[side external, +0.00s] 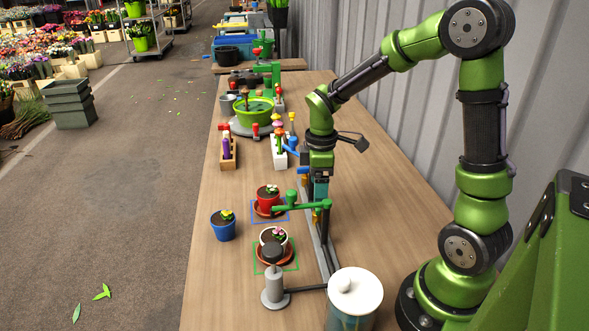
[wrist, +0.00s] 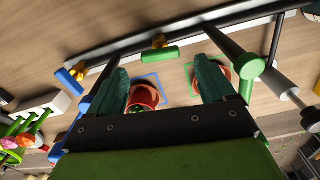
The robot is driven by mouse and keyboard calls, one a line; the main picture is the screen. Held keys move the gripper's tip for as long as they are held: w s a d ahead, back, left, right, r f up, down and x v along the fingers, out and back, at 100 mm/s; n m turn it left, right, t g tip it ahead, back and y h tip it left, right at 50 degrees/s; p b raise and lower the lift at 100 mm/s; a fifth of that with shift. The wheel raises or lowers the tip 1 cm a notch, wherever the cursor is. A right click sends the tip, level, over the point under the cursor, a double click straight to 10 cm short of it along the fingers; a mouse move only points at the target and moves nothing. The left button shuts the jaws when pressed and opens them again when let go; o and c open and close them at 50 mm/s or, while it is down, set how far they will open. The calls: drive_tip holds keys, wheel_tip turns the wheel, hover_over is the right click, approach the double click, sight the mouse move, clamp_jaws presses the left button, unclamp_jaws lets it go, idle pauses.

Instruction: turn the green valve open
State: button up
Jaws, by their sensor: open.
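In the wrist view a green valve handle (wrist: 160,53), a short bar on a yellow stem, sits on a dark rail and lies crosswise just beyond my fingertips. I cannot pick it out surely in the side view. A green swing arm with a knob (side external: 298,207) stands there in front of my gripper. My gripper (side external: 320,190) points down over the rail; in the wrist view my gripper (wrist: 163,77) is open, its two teal fingers wide apart with nothing held. The handle appears apart from both fingers.
A red pot (side external: 267,194) stands by a blue square; a white pot (side external: 273,238) is by a green square. A blue pot (side external: 223,225) stands left. A blue valve handle (wrist: 68,82) is left of the green one. A lidded jar (side external: 353,300) is near the front.

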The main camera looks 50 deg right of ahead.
wheel_tip(320, 180, up, 13)
drive_tip(key=shift+f, duration=0.15)
idle(0.4)
drive_tip(key=s+a+r+m+t+y, duration=0.1)
drive_tip(key=s+a+m+t+y, duration=0.1)
drive_tip(key=s+a+m+t, duration=0.5)
drive_tip(key=s+a+m, duration=0.3)
drive_tip(key=m, duration=0.1)
drive_tip(key=shift+a+r+m, duration=0.2)
drive_tip(key=shift+a+m, duration=0.1)
drive_tip(key=shift+a, duration=0.05)
